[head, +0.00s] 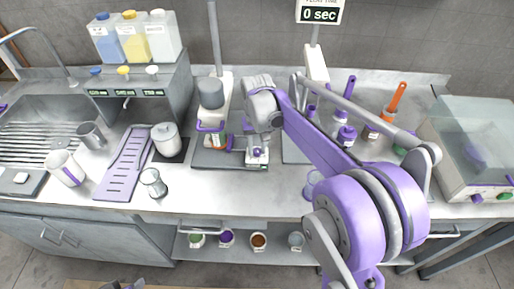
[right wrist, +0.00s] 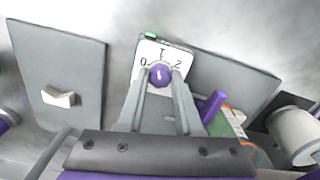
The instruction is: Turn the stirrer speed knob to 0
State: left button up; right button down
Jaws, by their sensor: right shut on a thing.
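The stirrer speed knob (right wrist: 159,76) is a small purple knob with a white mark, on a white dial plate (right wrist: 165,52) marked 0, 1 and 2. In the right wrist view, 0 is at the left, 1 at the top and 2 at the right. The mark looks roughly upright, toward the 1, but is small. My right gripper (right wrist: 160,82) is shut on the knob, one finger on each side. In the head view the knob (head: 257,153) shows at the front of the stirrer (head: 215,158), below my right gripper (head: 257,143). My left gripper is not clearly seen.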

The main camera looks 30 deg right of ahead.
aim_at(257, 150)
jog(key=n, duration=0.4)
jog(key=shift+n, duration=0.3)
jog(key=n, duration=0.4)
jog(key=shift+n, duration=0.4)
jog(key=c, duration=0.6)
grip_release()
jog(key=shift+r, duration=0.1)
notch_tip(257, 150, up, 11)
jog(key=shift+f, duration=0.2)
